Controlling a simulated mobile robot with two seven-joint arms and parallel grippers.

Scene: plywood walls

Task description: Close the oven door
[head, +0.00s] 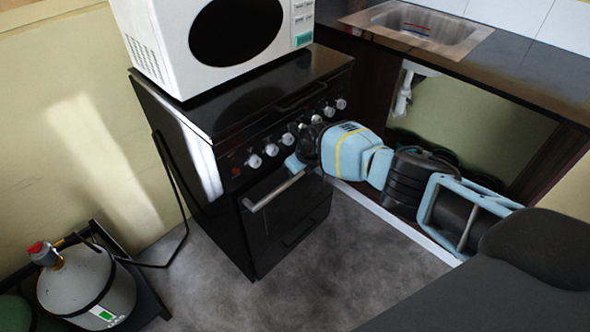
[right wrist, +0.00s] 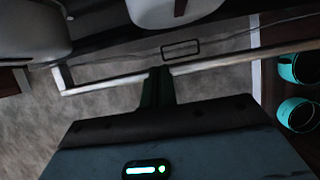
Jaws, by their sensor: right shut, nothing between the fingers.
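The black oven (head: 235,140) stands against the wall with a row of knobs across its front. Its door (head: 290,215) is upright and looks shut or nearly shut; I cannot tell if a small gap remains. The pale bar handle (head: 272,192) runs across the top of the door. My right gripper (head: 294,163) is at the oven front, near the handle's right end and below the knobs. In the right wrist view, the shut, empty fingers (right wrist: 158,82) overlap the handle bar (right wrist: 105,85); contact is unclear. My left gripper is out of view.
A white microwave (head: 215,40) sits on the oven top. A gas cylinder (head: 85,285) stands at the lower left, with a hose toward the oven. A counter with a sink (head: 420,30) is on the right. Grey floor (head: 340,270) in front is clear.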

